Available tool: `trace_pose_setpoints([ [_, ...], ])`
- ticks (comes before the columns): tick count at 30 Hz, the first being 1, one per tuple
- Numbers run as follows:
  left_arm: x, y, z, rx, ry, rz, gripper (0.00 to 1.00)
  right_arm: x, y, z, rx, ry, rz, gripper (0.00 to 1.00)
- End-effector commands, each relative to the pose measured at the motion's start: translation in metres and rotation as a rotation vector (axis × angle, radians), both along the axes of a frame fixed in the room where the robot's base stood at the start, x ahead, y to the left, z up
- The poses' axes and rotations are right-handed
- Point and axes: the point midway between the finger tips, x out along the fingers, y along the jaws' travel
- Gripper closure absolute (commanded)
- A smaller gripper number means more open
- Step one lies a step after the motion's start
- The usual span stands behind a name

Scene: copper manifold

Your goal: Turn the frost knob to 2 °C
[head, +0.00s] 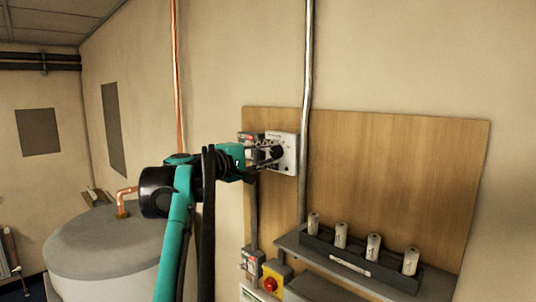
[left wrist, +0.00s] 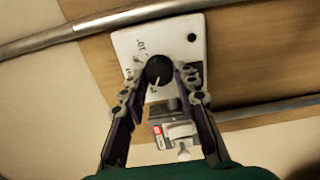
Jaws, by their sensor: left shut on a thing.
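The frost knob (left wrist: 158,69) is a round black dial with a white pointer line on a white plate (left wrist: 125,42) with printed marks. In the head view the plate (head: 291,141) is fixed to the wooden board, with my gripper in front of the knob. My left gripper (left wrist: 160,82) is shut on the knob, one finger on each side of it. It also shows in the head view (head: 272,153). The pointer runs toward the lower part of the dial; the printed figures are too small and partly covered to read. My right gripper is not in view.
A grey switch box with a red label (left wrist: 172,128) sits close beside the plate. A metal conduit (head: 308,80) runs just right of the plate. Below are a shelf with several white cylinders (head: 373,246) and a red button on a yellow box (head: 271,285).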

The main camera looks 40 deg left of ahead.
Motion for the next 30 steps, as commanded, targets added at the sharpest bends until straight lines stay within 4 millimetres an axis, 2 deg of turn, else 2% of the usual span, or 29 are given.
trace_pose_setpoints([
  [1, 0.0, 0.0, 0.0, -0.001, -0.001, 0.001, 1.0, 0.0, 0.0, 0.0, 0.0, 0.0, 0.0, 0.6],
  [2, 0.0, 0.0, 0.0, -0.001, -0.001, 0.001, 0.69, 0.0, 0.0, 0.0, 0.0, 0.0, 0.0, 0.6],
  [4, 0.0, 0.0, 0.0, -0.001, -0.001, 0.001, 0.5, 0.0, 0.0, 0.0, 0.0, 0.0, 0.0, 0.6],
  [13, -0.001, 0.0, 0.0, 0.0, 0.0, 0.0, 0.5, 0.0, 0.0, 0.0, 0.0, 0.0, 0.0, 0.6],
  [17, -0.01, 0.002, 0.0, 0.001, 0.0, 0.002, 0.5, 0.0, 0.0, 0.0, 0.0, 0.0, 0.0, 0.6],
  [30, -0.098, 0.01, 0.0, 0.0, 0.0, 0.004, 0.5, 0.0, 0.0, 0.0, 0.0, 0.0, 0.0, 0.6],
])
